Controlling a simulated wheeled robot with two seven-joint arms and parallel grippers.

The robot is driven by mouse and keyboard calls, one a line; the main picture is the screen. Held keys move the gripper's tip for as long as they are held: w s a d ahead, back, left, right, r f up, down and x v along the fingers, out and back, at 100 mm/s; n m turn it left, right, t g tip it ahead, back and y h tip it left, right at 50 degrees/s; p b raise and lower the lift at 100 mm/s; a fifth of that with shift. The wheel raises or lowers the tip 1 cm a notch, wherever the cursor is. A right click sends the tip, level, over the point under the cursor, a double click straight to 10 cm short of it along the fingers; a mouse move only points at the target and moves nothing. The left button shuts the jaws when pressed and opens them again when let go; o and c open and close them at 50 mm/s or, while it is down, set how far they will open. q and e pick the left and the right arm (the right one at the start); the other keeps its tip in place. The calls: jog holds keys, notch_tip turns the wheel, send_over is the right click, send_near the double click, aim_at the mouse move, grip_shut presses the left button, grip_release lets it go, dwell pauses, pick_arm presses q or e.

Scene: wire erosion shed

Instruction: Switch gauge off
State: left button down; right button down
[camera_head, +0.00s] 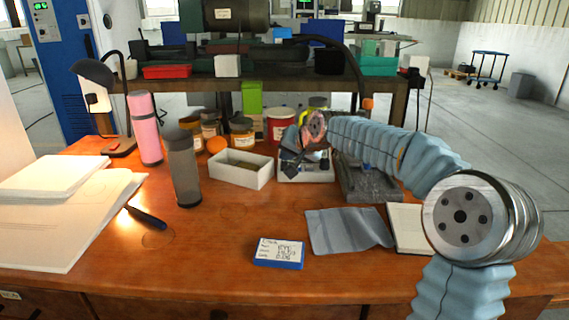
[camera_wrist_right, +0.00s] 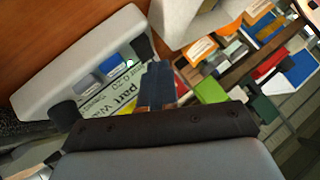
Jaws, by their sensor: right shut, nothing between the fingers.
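My right gripper (camera_head: 290,160) is over the gauge in the head view. In the wrist view its shut, empty fingers (camera_wrist_right: 160,84) overlap the edge of that face; I cannot tell whether they touch it. My left gripper is not in view.
A white open box (camera_head: 232,174) stands left of the gauge, a dark stone block (camera_head: 362,188) right of it. Jars, a grey bottle (camera_head: 184,172) and a pink bottle (camera_head: 146,130) stand further left.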

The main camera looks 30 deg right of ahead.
jog(key=shift+f, duration=0.3)
dwell(0.4)
jog(key=shift+r+p, duration=0.35)
jog(key=shift+r, duration=0.45)
jog(key=shift+s+a+r+p, duration=0.15)
jog(key=shift+r+p, duration=0.85)
jog(key=shift+r, duration=0.4)
jog(key=shift+s+r+p, duration=0.2)
jog(key=shift+r+p, duration=0.1)
jog(key=shift+r, duration=0.8)
